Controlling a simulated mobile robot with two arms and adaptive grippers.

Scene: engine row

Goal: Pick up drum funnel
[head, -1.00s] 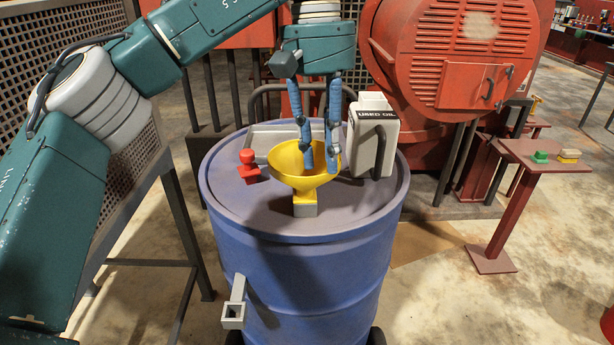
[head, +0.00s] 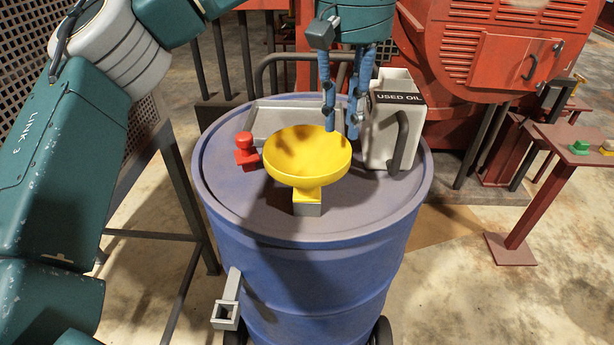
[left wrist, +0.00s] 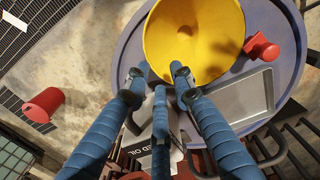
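The yellow drum funnel (head: 301,158) stands upright on a grey square stub on the lid of a blue drum (head: 300,285). In the left wrist view, its wide bowl (left wrist: 205,30) lies just beyond the fingertips. My left gripper (head: 340,134) hangs fingers-down above the lid, by the funnel's back right rim. Its blue fingers (left wrist: 160,80) are spread apart with nothing between them. They appear clear of the funnel, though the exact gap is hard to tell. My right gripper is in neither current view.
A white "USED OIL" jug (head: 392,125) stands close to the right of the gripper. A red knob-shaped part (head: 246,152) sits left of the funnel. A grey tray (head: 275,122) lies behind it. A red side table (head: 570,140) stands at the right.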

